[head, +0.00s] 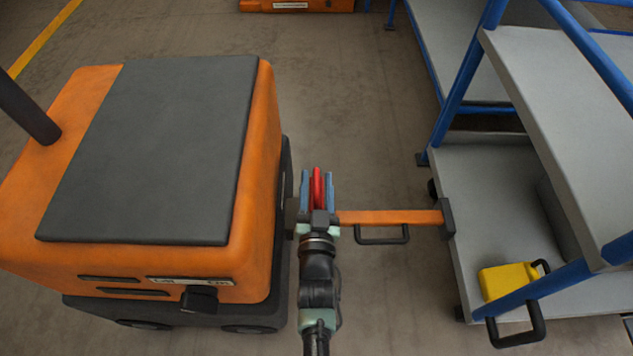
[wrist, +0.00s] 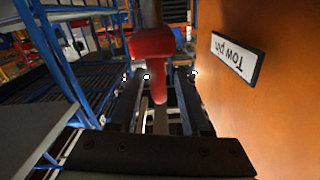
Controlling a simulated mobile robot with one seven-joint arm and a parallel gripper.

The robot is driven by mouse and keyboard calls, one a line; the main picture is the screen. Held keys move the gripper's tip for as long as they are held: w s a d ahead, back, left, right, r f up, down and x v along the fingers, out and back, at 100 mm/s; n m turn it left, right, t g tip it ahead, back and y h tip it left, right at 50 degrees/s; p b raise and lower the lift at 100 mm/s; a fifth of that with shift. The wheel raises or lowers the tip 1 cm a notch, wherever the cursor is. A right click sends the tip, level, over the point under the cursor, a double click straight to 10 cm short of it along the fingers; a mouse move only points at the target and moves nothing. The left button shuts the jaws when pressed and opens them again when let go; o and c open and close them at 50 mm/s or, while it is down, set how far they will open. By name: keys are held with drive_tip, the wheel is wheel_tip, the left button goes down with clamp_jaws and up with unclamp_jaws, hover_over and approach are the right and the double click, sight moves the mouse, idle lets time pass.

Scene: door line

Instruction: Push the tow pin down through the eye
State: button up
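The red tow pin (head: 317,188) stands beside the orange tug (head: 170,170), between the two blue fingers of my gripper (head: 317,186). In the wrist view the red part of the pin (wrist: 152,45) is wide at one end and narrow at the other, with a gap to the finger on each side. My gripper (wrist: 158,105) is open around it. The orange drawbar (head: 390,217) runs from the trolley to my gripper. The drawbar's eye and the tug's hitch are hidden behind my gripper and wrist.
A blue and grey trolley (head: 500,180) stands at right, with a yellow canister (head: 507,280) on its lower deck. A black loop handle (head: 382,238) hangs by the drawbar. A "Tow pin" label (wrist: 238,57) is on the orange surface close to my wrist. Floor beyond the drawbar is clear.

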clamp_jaws()
drive_tip(key=shift+a, duration=0.1)
idle(1.2)
